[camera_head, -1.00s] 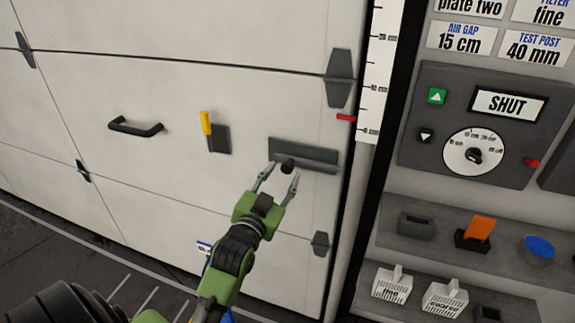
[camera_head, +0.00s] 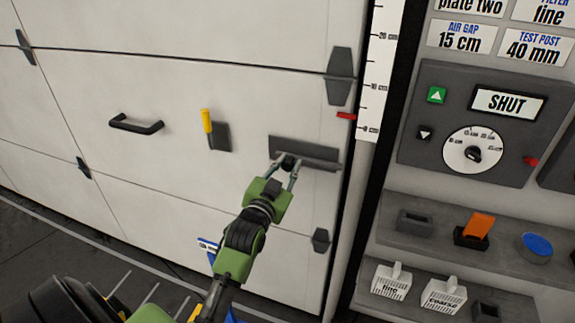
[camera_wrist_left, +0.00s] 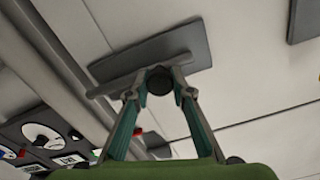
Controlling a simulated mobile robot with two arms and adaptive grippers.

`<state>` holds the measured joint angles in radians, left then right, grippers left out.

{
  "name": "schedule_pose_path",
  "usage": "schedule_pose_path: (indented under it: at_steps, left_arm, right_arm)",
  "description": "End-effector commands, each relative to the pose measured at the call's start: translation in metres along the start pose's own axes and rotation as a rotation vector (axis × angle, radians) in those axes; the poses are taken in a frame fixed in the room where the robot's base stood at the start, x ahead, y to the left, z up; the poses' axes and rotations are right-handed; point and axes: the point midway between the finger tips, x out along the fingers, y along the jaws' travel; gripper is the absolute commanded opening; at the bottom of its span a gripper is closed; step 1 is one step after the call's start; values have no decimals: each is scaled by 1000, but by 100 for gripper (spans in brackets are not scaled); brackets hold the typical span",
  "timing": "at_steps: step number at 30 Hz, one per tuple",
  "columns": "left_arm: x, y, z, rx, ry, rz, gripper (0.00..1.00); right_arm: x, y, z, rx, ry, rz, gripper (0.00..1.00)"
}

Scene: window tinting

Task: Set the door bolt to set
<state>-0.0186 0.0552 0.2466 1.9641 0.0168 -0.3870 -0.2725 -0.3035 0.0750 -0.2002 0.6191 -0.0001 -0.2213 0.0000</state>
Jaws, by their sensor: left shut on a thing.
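The door bolt (camera_head: 318,152) is a dark grey plate with a bar and a round black knob, mounted low on the right side of the white door (camera_head: 130,75). My left gripper (camera_head: 289,163) is shut on the bolt's black knob, with one finger on each side. The left wrist view also shows the knob (camera_wrist_left: 160,80) between the fingertips, with the bolt plate (camera_wrist_left: 195,45) behind it. The bar reaches toward the door's right edge. My right gripper is not in view.
A yellow-handled lever (camera_head: 207,121) and a black pull handle (camera_head: 136,125) are on the door left of the bolt. Right of the door frame stand a control panel reading SHUT (camera_head: 440,150) and shelves (camera_head: 400,240) with small items.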

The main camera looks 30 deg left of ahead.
Motion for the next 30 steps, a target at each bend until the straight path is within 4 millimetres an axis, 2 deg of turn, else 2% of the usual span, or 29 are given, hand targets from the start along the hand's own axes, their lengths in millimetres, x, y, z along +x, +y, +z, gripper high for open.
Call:
schedule_pose_path:
  at_steps: [6, 9, 19, 20, 21, 30]
  left_arm:
    - [0, 37, -13, -7, -4, 7, 0]
    - [0, 48, -16, -5, -3, 7, 0]
    - [0, 53, -16, -3, 0, 8, 0]
    - [0, 53, -16, -3, 0, 9, 27]
    - [0, 53, -16, -3, 0, 8, 37]
    - [0, 51, -16, -1, 0, 5, 39]
  right_arm:
    - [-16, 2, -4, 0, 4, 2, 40]
    - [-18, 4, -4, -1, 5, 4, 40]
    - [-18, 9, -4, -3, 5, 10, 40]
    - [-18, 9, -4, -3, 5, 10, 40]
    - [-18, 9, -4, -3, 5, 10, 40]
    - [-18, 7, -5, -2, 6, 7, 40]
